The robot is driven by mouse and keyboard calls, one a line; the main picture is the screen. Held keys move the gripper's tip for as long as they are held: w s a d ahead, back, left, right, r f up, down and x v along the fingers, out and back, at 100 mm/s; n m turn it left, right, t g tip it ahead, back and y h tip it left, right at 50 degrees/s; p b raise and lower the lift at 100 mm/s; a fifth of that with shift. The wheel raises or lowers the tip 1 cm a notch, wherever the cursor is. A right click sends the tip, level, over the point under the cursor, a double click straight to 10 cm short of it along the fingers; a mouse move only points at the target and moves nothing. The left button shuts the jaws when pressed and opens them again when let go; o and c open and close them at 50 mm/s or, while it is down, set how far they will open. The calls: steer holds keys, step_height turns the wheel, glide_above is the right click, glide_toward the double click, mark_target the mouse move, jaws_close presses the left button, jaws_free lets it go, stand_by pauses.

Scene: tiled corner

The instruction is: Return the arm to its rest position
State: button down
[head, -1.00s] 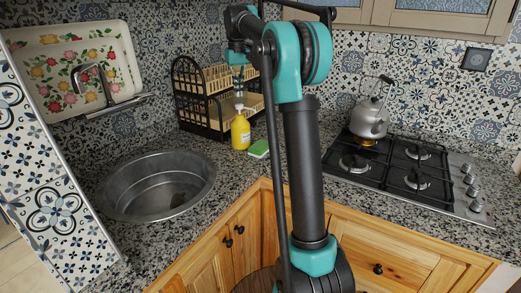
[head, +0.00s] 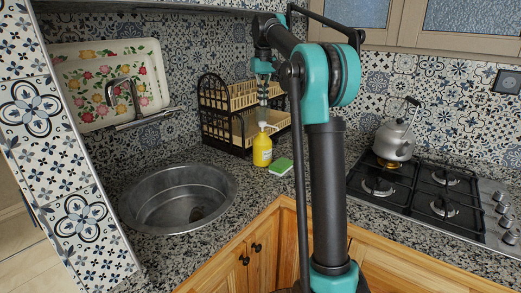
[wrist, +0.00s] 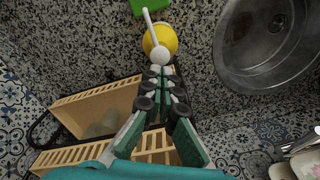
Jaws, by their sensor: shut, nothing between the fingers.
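My arm stands upright in the middle of the head view and bends over to the left at its top. My gripper (head: 264,92) hangs down in front of the dish rack, above the yellow soap bottle (head: 262,148). In the wrist view my gripper (wrist: 161,74) has its fingertips together, shut and empty. The bottle (wrist: 162,36) with its white pump shows just beyond the fingertips there. I cannot tell the exact gap between fingertips and pump.
A two-tier dish rack (head: 214,125) stands behind the gripper. A green sponge (head: 281,166) lies beside the bottle. A round metal sink (head: 145,205) is at left. A kettle (head: 394,140) sits on the gas hob (head: 475,222) at right. A floral tray (head: 75,72) leans at back left.

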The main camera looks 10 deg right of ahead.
steer(key=s+d+f+m+t, duration=0.1)
steer(key=s+d+f+t, duration=0.1)
steer(key=s+f, duration=1.6)
steer(key=s+d+f+m+t, duration=0.2)
steer(key=s+f, duration=1.6)
steer(key=s, duration=0.1)
steer(key=shift+s, duration=0.35)
